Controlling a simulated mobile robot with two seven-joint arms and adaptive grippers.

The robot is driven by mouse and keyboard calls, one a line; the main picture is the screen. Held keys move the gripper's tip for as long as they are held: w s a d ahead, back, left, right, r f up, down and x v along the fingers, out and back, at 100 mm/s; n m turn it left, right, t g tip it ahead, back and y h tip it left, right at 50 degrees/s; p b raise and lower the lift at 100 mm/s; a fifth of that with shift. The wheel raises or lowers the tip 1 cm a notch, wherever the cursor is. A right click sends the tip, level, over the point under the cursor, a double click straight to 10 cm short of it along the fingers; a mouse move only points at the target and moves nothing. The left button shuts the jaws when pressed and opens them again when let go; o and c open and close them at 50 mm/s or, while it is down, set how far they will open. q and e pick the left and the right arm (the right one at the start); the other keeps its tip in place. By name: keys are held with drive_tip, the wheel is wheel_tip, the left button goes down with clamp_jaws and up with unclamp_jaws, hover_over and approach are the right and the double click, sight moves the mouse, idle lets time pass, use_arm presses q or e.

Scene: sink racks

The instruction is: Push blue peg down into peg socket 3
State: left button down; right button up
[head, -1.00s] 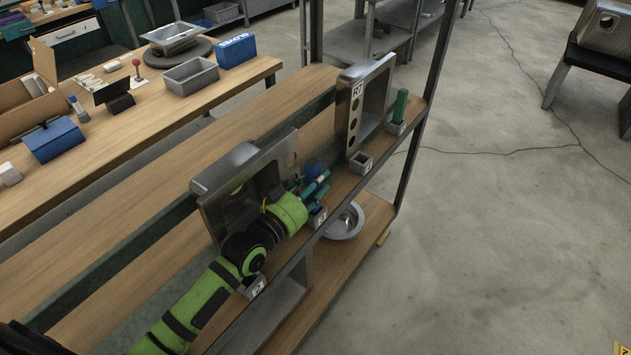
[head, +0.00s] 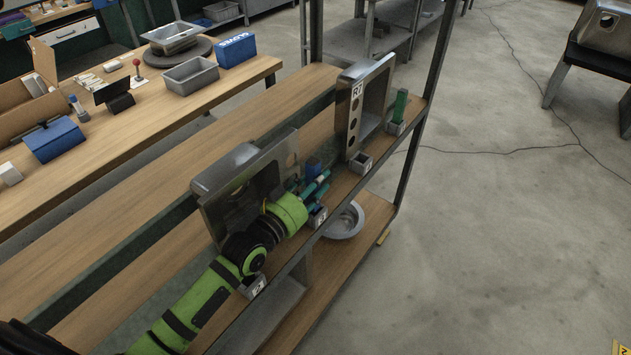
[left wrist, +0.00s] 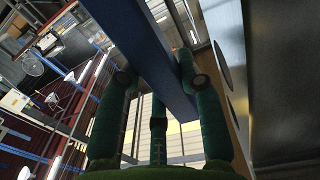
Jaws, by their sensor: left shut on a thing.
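The blue peg (head: 313,166) stands roughly upright between the fingers of my left gripper (head: 318,185), which is shut on it. Peg socket 3 (head: 319,217) is a small grey block with a number label at the shelf's front edge, just below the fingers. The fingers hide the peg's lower end, so I cannot tell how far it sits in the socket. My right gripper is not in view.
A steel sink (head: 220,190) stands upright close behind my left arm. Another upright sink (head: 356,105) marked R7 is further along the shelf. An empty socket (head: 361,163) and a green peg (head: 400,105) in its socket stand beyond. A round bowl (head: 345,222) lies on the lower shelf.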

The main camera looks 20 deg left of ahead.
use_arm(q)
drive_tip(key=shift+p, duration=0.35)
idle(0.7)
drive_tip(key=shift+f+b, duration=0.55)
drive_tip(key=shift+f, duration=0.05)
drive_tip(key=c, duration=0.7)
unclamp_jaws()
drive_tip(key=shift+c, duration=0.2)
drive_tip(key=shift+s, duration=0.1)
drive_tip(key=shift+f, duration=0.1)
